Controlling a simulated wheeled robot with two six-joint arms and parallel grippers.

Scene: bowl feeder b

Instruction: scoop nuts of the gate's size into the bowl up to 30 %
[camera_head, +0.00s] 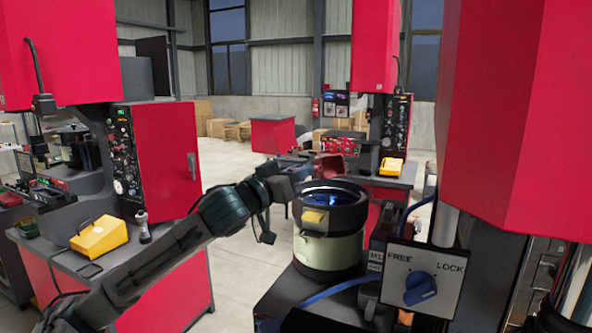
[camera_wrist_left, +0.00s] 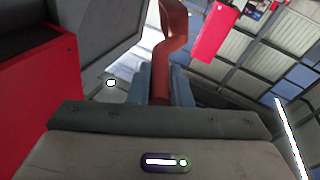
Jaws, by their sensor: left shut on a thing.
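My left gripper (camera_head: 300,160) is shut on a red scoop (camera_head: 333,166) and holds it above and behind the rim of the bowl feeder. In the left wrist view the scoop's red curved handle (camera_wrist_left: 172,48) runs between the two fingers (camera_wrist_left: 160,88). Whether the scoop holds nuts cannot be seen. My right gripper is not in view.
A white panel (camera_head: 402,264) with a blue knob (camera_head: 420,288) between FREE and LOCK stands right of the bowl, under a large red housing (camera_head: 515,120). A left bench carries a yellow box (camera_head: 99,237). Red machine cabinets stand behind.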

